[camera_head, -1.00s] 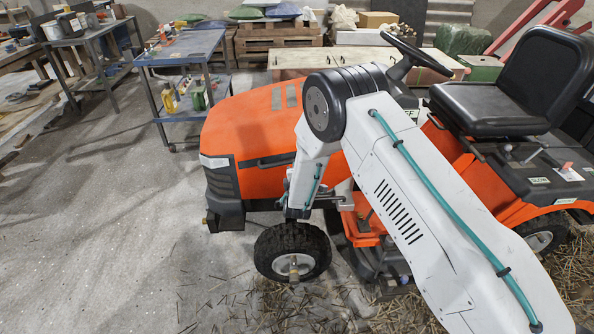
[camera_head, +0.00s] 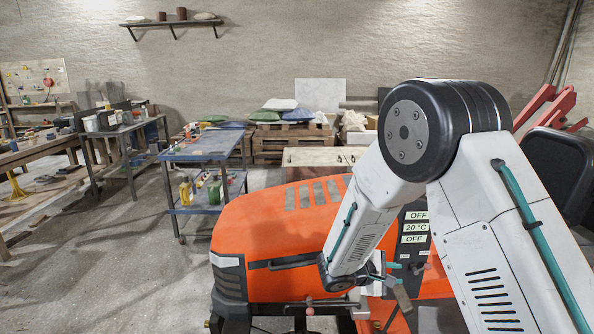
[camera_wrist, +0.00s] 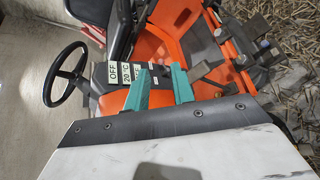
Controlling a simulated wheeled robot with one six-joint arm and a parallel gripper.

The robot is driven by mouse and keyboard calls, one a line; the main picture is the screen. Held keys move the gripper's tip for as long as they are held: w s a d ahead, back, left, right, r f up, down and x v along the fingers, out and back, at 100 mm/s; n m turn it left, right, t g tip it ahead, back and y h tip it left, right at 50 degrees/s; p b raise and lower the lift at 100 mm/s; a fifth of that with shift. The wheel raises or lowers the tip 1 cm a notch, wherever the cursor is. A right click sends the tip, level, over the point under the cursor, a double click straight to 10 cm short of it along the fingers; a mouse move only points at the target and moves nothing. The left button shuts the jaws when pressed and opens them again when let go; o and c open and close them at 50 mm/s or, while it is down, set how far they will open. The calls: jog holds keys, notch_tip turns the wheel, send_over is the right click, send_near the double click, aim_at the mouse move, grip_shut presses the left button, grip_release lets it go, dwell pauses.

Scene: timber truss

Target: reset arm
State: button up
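My gripper (camera_head: 392,274) has teal fingers and hangs at the end of my bent arm, in front of the orange tractor's side. In the wrist view my gripper (camera_wrist: 159,82) has its two teal fingers spread apart, with nothing seen held between them. The orange ride-on tractor (camera_head: 270,225) stands close behind my arm. Its panel with OFF, 20 °C and OFF labels (camera_head: 415,227) is just right of the gripper in the head view, and shows behind the fingers in the wrist view. I cannot tell whether the gripper touches the tractor.
A blue-topped metal cart (camera_head: 202,146) stands left of the tractor, with a workbench (camera_head: 118,130) farther left. Pallets with sacks (camera_head: 285,140) stand at the back. The tractor's steering wheel (camera_wrist: 66,73) is left in the wrist view.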

jog(key=s+d+r+m+g+y, duration=0.2)
jog(key=s+r+m+g, duration=0.15)
jog(key=s+r, duration=0.4)
jog(key=s+d+r+m+g+y, duration=0.2)
jog(key=s+r+m+g, duration=0.15)
jog(key=s, duration=0.75)
jog(key=s+a+r+m+t+y, duration=0.1)
jog(key=s+r+y, duration=0.3)
jog(key=s, duration=0.5)
jog(key=s+a+r+m+t+y, duration=0.2)
jog(key=s+r+m+y, duration=0.1)
jog(key=s+r, duration=0.4)
jog(key=s+y, duration=0.1)
jog(key=s, duration=0.2)
jog(key=shift+a+r+m, duration=0.25)
jog(key=shift+a+m, duration=0.1)
jog(key=shift+m, duration=0.05)
jog(key=shift+s, duration=0.1)
